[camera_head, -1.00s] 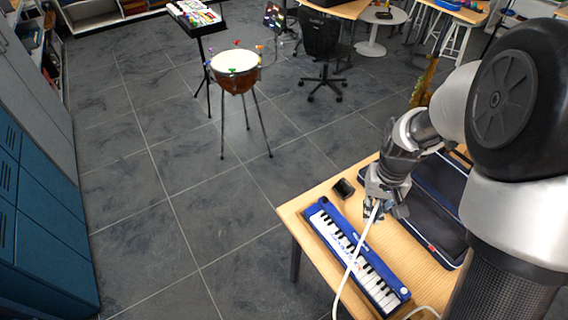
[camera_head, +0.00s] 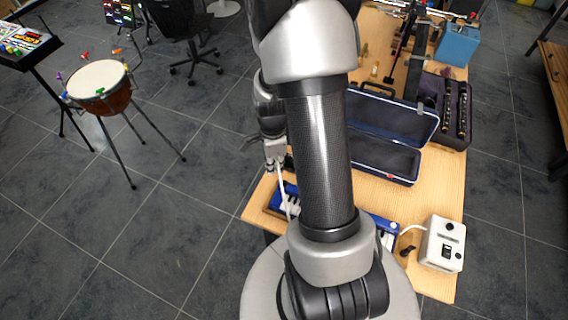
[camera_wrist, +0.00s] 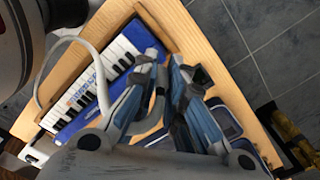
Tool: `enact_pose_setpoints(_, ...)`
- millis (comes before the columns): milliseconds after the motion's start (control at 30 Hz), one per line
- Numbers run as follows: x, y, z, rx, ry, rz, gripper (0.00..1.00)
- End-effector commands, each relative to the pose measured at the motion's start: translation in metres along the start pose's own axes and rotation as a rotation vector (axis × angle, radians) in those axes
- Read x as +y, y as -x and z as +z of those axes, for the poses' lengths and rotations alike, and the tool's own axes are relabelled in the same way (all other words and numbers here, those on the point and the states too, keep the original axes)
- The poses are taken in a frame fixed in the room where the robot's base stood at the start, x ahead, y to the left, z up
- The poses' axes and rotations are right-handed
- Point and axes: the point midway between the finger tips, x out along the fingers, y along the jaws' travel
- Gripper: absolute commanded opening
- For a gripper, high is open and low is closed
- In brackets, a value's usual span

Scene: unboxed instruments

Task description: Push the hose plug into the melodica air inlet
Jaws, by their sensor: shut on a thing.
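The melodica (camera_head: 383,231) is blue with black and white keys and lies on the wooden table. My arm hides its middle in the head view; it also shows in the wrist view (camera_wrist: 112,68). My gripper (camera_head: 274,158) is above and beyond the melodica's far left end. In the wrist view my gripper (camera_wrist: 166,62) is shut on the end of the white hose (camera_wrist: 98,75), and the fingers partly hide the plug. The hose (camera_head: 283,192) hangs from the gripper toward the melodica in the head view. I cannot make out the air inlet.
A white box (camera_head: 441,244) with a white hose stands at the table's right front. An open dark case (camera_head: 388,160) lies behind the melodica. A small black object (camera_wrist: 201,76) is beside the right finger. A drum (camera_head: 98,85) on a stand is away left.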

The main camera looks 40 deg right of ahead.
Motion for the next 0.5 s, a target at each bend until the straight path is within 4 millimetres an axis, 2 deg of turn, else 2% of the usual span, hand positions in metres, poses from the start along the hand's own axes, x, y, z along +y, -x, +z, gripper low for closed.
enact_pose_setpoints(100, 0.004, -0.006, -0.02, 0.0, -0.221, 0.0, 0.0)
enact_pose_setpoints(200, 0.006, -0.009, -0.029, 0.0, -0.324, -0.002, 0.0)
enact_pose_setpoints(500, 0.007, -0.02, -0.032, 0.0, -0.369, -0.002, 0.0)
